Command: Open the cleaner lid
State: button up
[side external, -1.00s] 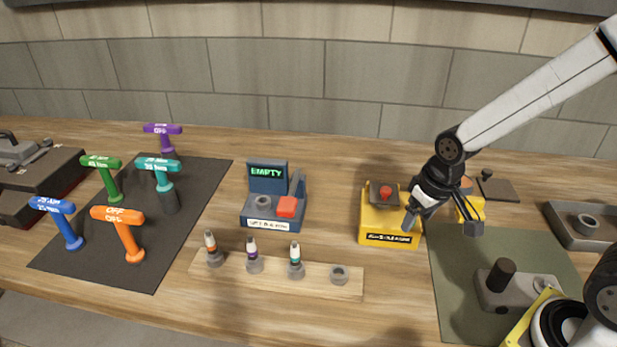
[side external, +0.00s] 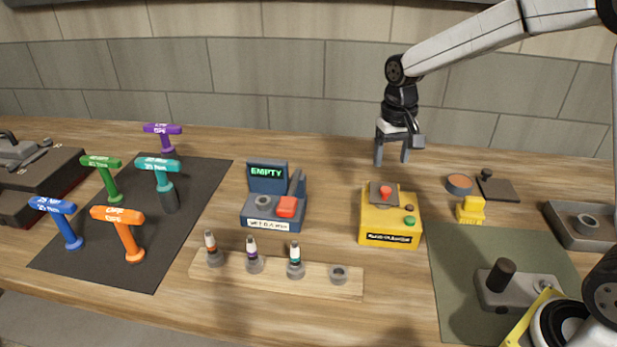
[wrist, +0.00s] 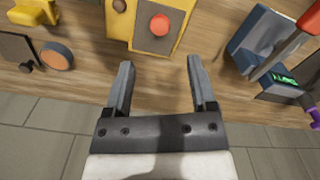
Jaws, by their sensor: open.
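The cleaner is most likely the yellow box (side external: 389,228) with a dark label on its front, standing on the bench right of centre. The box also shows at the top of the wrist view (wrist: 138,38), with the red knob (wrist: 159,25) facing the camera. My gripper (side external: 391,160) is open and empty, pointing down above and behind the box, apart from it. In the wrist view its fingers (wrist: 162,85) are spread with bare bench between them.
A blue device (side external: 273,222) with an "EMPTY" screen stands to the left. A small yellow block (side external: 470,210), an orange-topped disc (side external: 459,184) and a dark plate (side external: 499,189) lie to the right. A wooden rack (side external: 253,283) with bottles lies in front.

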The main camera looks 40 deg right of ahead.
aim_at(386, 189)
jog(key=shift+f, duration=0.1)
jog(key=shift+f, duration=3.8)
grip_shut()
